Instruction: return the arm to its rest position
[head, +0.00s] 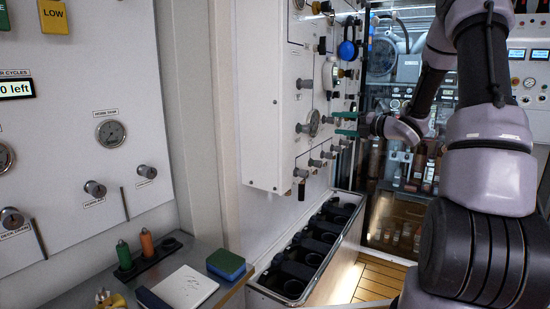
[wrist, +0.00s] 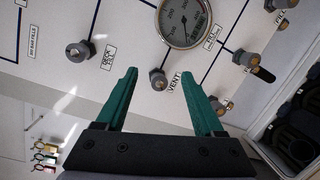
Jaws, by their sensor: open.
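My gripper (head: 348,124) is at the end of my raised arm, in front of the white fill panel (head: 267,70). In the wrist view its two green fingers (wrist: 155,105) are spread wide apart with nothing between them. A knob labelled VENT (wrist: 158,79) shows beyond and between the fingertips, and I cannot tell exactly how far off it is. A round gauge (wrist: 184,20) sits just above that knob. My arm bends down along the right side of the head view.
A metal trough with black round holders (head: 312,250) stands below the panel. At the lower left, a counter holds a green and an orange marker-like item (head: 147,243), a white pad (head: 184,287) and a blue-green sponge (head: 226,264). A glass-fronted cabinet (head: 398,190) stands behind; wooden slats (head: 378,278) show on the floor.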

